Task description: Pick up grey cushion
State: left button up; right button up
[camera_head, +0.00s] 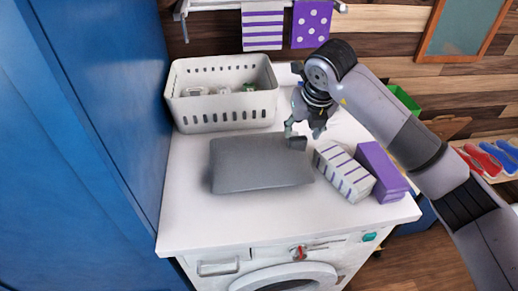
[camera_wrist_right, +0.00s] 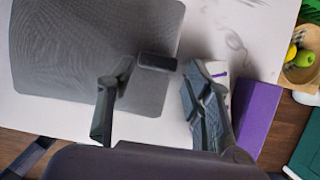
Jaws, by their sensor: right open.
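The grey cushion (camera_head: 255,165) lies flat on the white top of the washing machine (camera_head: 200,220), left of the striped block. In the right wrist view the cushion (camera_wrist_right: 85,40) fills the upper left. My right gripper (camera_head: 300,136) is open at the cushion's upper right corner in the head view. In the wrist view its fingers (camera_wrist_right: 158,95) are spread, one over the cushion and one beyond its right edge. I see nothing held between them, and I cannot tell whether a finger touches the cushion. My left gripper is not in view.
A cream basket (camera_head: 222,112) stands behind the cushion. A striped block (camera_head: 343,170) and a purple block (camera_head: 381,172) lie close to its right. A tall blue cabinet (camera_head: 95,100) borders the left. The white top is bare in front of the cushion.

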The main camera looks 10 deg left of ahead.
aim_at(298, 138)
jog(key=shift+w+a+f+p, duration=0.1)
jog(key=shift+f+p, duration=0.35)
jog(key=shift+f, duration=0.1)
jog(key=p+x, duration=0.1)
jog(key=x, duration=0.2)
jog(key=shift+f, duration=0.3)
jog(key=shift+w+f, duration=0.15)
jog(key=shift+f, duration=0.15)
jog(key=shift+c, duration=0.2)
grip_shut()
jog(key=shift+a, duration=0.1)
